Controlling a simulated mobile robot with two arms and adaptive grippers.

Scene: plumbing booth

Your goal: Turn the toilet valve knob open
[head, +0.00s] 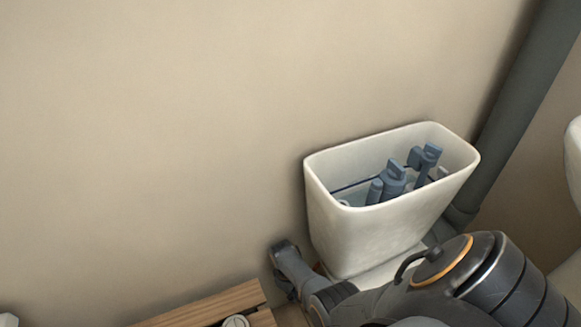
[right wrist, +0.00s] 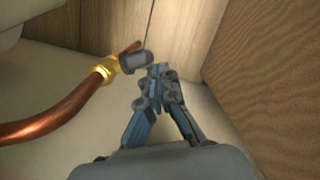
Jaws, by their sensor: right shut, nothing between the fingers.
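The valve knob (right wrist: 135,62) is a small dark grey piece in the right wrist view, at the end of a brass fitting (right wrist: 107,70) on a copper pipe (right wrist: 45,125). My right gripper (right wrist: 158,74) is shut and empty, its fingertips just right of and slightly below the knob. I cannot tell whether they touch it. In the head view my right gripper (head: 284,252) is low beside the left side of the white toilet tank (head: 365,240). The knob cannot be made out there. My left gripper is not in view.
The open tank holds blue-grey flush parts (head: 393,182). A grey pipe (head: 520,90) runs up the wall behind it. A wooden surface (head: 215,303) lies at the lower left. In the right wrist view a wooden panel (right wrist: 265,75) stands close on the right.

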